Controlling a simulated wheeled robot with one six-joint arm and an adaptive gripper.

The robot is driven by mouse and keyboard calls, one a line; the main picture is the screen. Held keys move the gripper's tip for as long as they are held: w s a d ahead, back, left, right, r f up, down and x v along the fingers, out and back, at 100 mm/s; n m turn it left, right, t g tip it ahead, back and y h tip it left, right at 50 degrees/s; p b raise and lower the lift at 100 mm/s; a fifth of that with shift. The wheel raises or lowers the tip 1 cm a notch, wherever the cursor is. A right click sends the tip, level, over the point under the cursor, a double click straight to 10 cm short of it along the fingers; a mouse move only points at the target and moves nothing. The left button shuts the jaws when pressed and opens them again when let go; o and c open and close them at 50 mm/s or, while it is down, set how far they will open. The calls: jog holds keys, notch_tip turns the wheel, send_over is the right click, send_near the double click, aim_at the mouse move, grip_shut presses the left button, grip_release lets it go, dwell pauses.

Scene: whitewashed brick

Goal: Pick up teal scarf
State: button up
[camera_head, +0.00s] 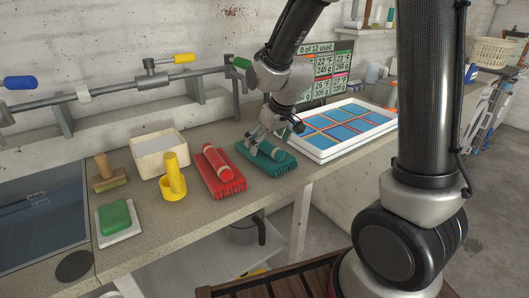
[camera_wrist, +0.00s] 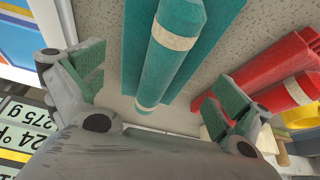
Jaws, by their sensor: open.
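The teal scarf (camera_head: 277,168) lies on the counter, a flat fringed piece with a rolled part on top. In the wrist view the teal scarf (camera_wrist: 168,62) fills the upper middle, its roll banded in cream. My gripper (camera_head: 264,144) is just above and behind the scarf in the head view and partly covers it. In the wrist view my gripper (camera_wrist: 162,88) is open, its two green-padded fingers on either side of the roll's near end. The fingers hold nothing, and I cannot tell whether they touch the cloth.
A similar red scarf (camera_head: 225,178) lies to the left, then a yellow holder (camera_head: 174,181) and a cream bin (camera_head: 151,160). A white tray with blue compartments (camera_head: 321,151) stands close on the right. A metal rail (camera_head: 115,84) with coloured handles runs along the wall behind.

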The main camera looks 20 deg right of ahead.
aim_at(265, 149)
jog(key=x, duration=0.4)
jog(key=shift+d, duration=0.1)
jog(key=c, duration=0.9)
jog(key=shift+r, duration=0.1)
